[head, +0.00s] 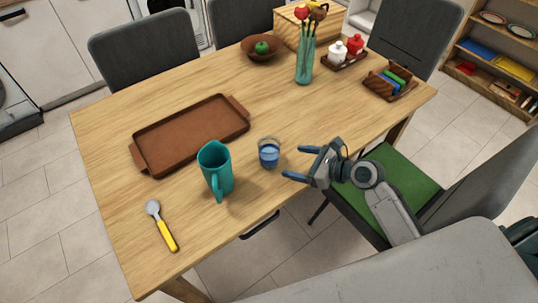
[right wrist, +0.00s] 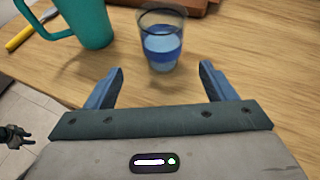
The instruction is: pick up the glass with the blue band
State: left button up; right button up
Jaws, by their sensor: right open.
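The glass with the blue band (head: 269,155) stands upright on the wooden table near its front edge. In the right wrist view the glass (right wrist: 162,42) is straight ahead, just beyond my fingertips. My right gripper (head: 295,162) is open and empty, to the right of the glass, with its fingers pointing toward it. In the right wrist view the gripper's two blue fingers (right wrist: 162,70) are spread apart, with only tabletop between them. My left gripper (right wrist: 14,136) shows small and dark at the left edge of the right wrist view; its opening is unclear.
A teal pitcher (head: 216,172) stands left of the glass, and a brown tray (head: 190,133) lies behind. A yellow-handled spoon (head: 162,228) lies front left. A vase (head: 305,65), bowl (head: 262,52) and small holders are further back. A green-seated chair (head: 395,185) is at right.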

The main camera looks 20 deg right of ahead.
aim_at(278, 156)
jog(key=shift+w, duration=0.3)
jog(key=shift+w+a+m, duration=0.25)
jog(key=shift+a+m, duration=0.05)
jog(key=x, duration=0.4)
jog(key=shift+w+a+f, duration=0.1)
jog(key=shift+f, duration=0.05)
jog(key=shift+f+p+x, duration=0.2)
jog(key=shift+p+x, duration=0.45)
jog(key=shift+x, duration=2.1)
jog(key=shift+c, duration=0.3)
jog(key=c, duration=1.1)
jog(key=shift+c, duration=0.4)
jog(key=shift+r, duration=0.15)
